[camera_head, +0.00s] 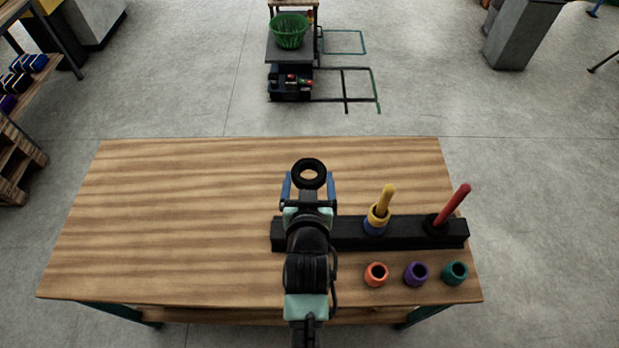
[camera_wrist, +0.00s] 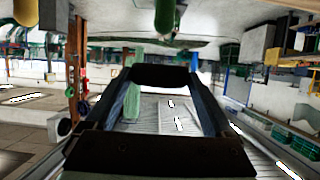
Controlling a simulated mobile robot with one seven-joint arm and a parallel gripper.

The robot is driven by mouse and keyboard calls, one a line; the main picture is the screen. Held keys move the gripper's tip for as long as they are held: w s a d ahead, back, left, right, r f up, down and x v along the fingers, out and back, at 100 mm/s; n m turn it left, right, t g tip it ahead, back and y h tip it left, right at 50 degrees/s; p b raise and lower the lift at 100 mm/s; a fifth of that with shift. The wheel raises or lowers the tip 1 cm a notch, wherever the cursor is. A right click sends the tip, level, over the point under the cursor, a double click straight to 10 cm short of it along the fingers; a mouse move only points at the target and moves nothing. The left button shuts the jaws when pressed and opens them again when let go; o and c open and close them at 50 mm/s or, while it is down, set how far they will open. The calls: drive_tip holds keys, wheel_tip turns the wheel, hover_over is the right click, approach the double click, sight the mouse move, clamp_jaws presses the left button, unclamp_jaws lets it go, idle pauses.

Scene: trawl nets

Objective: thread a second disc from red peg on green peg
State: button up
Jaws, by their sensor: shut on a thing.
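My gripper (camera_head: 309,182) is shut on a black disc (camera_head: 309,163), a ring with its hole facing the head camera, held above the table. The disc shows as a dark band between the fingers in the wrist view (camera_wrist: 160,75). The green peg is hidden behind my arm in the head view. A green rod, seemingly that peg, shows at the top of the wrist view (camera_wrist: 165,14), apart from the disc.
A yellow peg (camera_head: 387,198) stands mid-base with a yellow and a blue ring around its foot. Orange (camera_head: 376,274), purple (camera_head: 416,273) and teal (camera_head: 455,272) rings lie in front of the base. The wooden table (camera_head: 180,220) is clear on the left.

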drive_tip(key=shift+f+b, duration=2.05)
drive_tip(key=shift+f, duration=0.7)
drive_tip(key=o, duration=1.2)
drive_tip(key=b+v, duration=0.2)
drive_tip(key=v, duration=1.1)
drive_tip(key=shift+b, duration=0.3)
